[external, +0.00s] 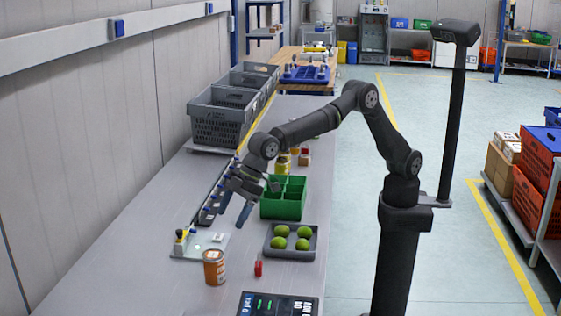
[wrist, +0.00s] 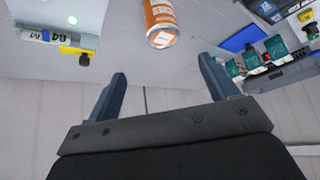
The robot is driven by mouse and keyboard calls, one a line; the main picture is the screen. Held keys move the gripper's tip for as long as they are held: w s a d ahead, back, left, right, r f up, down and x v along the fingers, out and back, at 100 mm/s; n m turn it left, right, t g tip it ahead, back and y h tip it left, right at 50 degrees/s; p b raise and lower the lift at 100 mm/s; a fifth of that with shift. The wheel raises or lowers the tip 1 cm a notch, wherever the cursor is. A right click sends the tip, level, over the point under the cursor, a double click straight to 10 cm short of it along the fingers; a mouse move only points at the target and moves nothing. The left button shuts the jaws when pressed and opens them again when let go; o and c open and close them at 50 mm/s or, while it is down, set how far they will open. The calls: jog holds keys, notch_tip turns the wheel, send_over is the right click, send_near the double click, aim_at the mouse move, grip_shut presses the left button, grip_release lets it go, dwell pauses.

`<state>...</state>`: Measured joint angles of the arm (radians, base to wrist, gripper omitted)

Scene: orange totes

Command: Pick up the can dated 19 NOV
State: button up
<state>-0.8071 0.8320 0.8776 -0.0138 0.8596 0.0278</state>
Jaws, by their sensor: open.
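An orange can (external: 214,267) with a pale lid stands upright on the near part of the grey bench. An orange can with a white label also shows at the top of the wrist view (wrist: 161,22), cut by the frame edge. No date can be read on it. My gripper (external: 228,208) is open and empty above the bench, behind and higher than the can. In the wrist view my gripper's two fingers (wrist: 162,75) are spread, and the can is beyond their tips, not between them.
A green divided crate (external: 283,214) and a grey tray (external: 290,253) of green fruit stand right of the can. A small red object (external: 258,268) is close on its right. A display unit (external: 278,303) lies at the front. Grey crates (external: 219,129) stand farther back.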

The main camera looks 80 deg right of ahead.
aim_at(215, 253)
jog(key=x, duration=1)
jog(key=shift+w+a+f, duration=0.15)
jog(key=shift+w+f, duration=0.05)
jog(key=shift+f, duration=0.15)
jog(key=shift+s+a+x, duration=0.1)
jog(key=shift+s+x, duration=0.05)
jog(key=shift+x, duration=0.85)
jog(key=shift+s+a+x, duration=0.1)
jog(key=shift+s+x, duration=0.05)
jog(key=shift+x, duration=1.55)
jog(key=c, duration=1.3)
